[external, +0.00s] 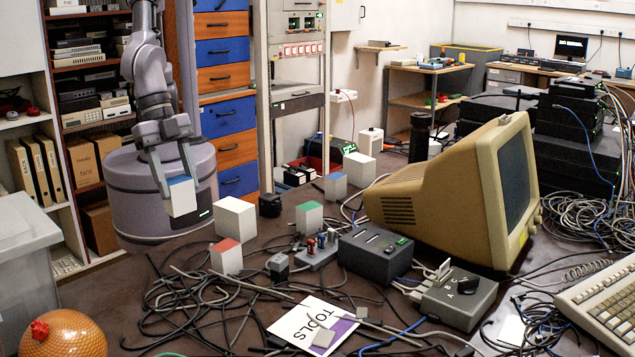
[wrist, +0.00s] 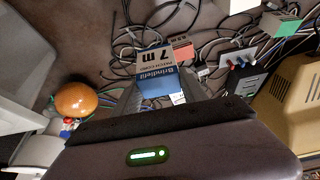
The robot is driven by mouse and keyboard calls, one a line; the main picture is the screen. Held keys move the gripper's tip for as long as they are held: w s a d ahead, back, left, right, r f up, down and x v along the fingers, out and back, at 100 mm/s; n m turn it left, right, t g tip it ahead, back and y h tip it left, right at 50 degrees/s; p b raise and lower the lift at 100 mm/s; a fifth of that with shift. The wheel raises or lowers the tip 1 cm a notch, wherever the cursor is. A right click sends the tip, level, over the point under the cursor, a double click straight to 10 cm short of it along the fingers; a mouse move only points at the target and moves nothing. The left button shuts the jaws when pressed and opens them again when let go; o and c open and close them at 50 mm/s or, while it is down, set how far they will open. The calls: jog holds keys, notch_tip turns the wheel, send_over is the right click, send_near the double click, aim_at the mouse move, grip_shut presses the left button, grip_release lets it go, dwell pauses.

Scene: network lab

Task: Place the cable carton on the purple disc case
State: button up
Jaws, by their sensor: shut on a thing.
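My gripper (external: 180,192) is shut on the cable carton (external: 182,198), a small white box with a blue top, held up beside the left back edge of the table. In the wrist view the carton (wrist: 157,75) shows its blue side and a label reading "7 m patch cord", between my fingers. I cannot make out the case in the wrist view.
A plain white box (external: 235,219) and a red-topped box (external: 226,257) stand right of my gripper. A green-topped box (external: 309,217) and a beige monitor (external: 435,195) are farther right. Black cables (external: 190,300) cover the front left. An orange ball (external: 68,335) sits at the near left.

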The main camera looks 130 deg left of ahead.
jog(key=shift+w+r, duration=0.4)
jog(key=shift+r, duration=0.2)
jog(key=shift+w+r, duration=0.35)
jog(key=shift+r, duration=0.25)
jog(key=w+r+p, duration=0.2)
jog(key=w+p, duration=0.1)
jog(key=w, duration=1)
send_over(317, 308)
notch_tip(317, 308, down, 17)
jog(key=shift+f+b, duration=0.2)
jog(key=shift+b, duration=0.1)
jog(key=shift+f, duration=0.35)
jog(key=shift+r, duration=0.2)
jog(key=shift+f, duration=0.15)
jog(key=o, duration=1.4)
jog(key=shift+o, duration=0.4)
